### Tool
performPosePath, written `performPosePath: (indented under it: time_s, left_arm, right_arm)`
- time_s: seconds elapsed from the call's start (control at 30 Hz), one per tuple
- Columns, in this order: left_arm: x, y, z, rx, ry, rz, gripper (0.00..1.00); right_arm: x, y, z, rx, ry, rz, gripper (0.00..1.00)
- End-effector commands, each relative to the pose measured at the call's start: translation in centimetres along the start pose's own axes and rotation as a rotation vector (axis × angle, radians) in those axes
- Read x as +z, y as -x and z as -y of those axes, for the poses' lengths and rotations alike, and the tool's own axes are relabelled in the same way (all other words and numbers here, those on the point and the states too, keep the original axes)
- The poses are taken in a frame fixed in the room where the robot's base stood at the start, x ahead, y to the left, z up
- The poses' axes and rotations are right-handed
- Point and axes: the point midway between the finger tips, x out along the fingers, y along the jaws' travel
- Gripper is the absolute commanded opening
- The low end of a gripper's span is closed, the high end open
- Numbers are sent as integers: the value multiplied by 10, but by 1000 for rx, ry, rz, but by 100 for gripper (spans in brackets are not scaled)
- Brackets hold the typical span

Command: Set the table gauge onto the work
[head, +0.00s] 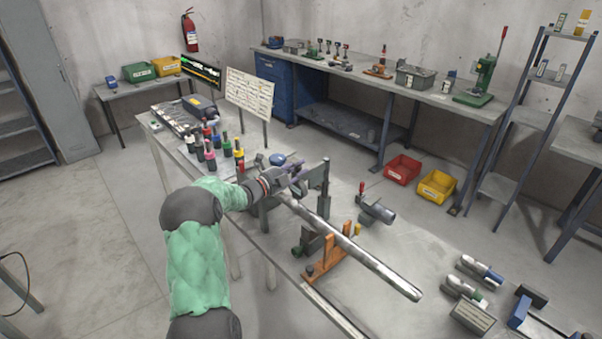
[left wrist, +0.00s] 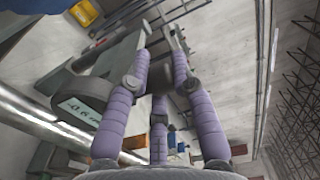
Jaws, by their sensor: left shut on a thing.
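My left gripper (head: 298,182) reaches in from the left above the bench. Its purple fingers, also in the left wrist view (left wrist: 160,55), are shut on a grey part that looks like the table gauge (left wrist: 128,55). A dark rounded piece with a light, lettered display (left wrist: 85,110) shows beside the fingers. In the head view the fingers partly hide the held part, next to a dark upright post (head: 325,190). The work appears to be the long steel bar (head: 365,258), slanting across an orange support (head: 330,258). I cannot tell whether the gauge touches the bar. My right gripper is out of view.
Several coloured-cap bottles (head: 210,150) stand at the bench's far left. A grey clamp-like tool with a red handle (head: 375,210) lies beyond the bar.

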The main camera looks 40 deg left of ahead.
Motion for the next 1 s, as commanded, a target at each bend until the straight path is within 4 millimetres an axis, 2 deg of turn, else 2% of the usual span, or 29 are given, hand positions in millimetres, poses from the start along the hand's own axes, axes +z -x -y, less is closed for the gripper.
performPosePath:
  time_s: [0.47, 0.5, 0.53, 0.57, 0.87, 1.0]
  left_arm:
    - [5, 0, 6, -7, -5, 7, 0]
    - [5, 0, 6, -7, -6, 7, 35]
    - [5, 0, 6, -7, -6, 7, 43]
    - [5, 0, 6, -7, -6, 7, 47]
    - [3, 0, 2, -3, -2, 3, 47]
    - [3, 9, 2, -1, -2, 4, 47]
  right_arm:
    - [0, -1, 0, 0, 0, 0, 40]
    - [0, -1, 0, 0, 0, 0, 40]
    - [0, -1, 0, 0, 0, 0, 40]
    - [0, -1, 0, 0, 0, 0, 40]
    - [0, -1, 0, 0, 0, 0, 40]
    - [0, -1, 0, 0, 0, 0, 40]
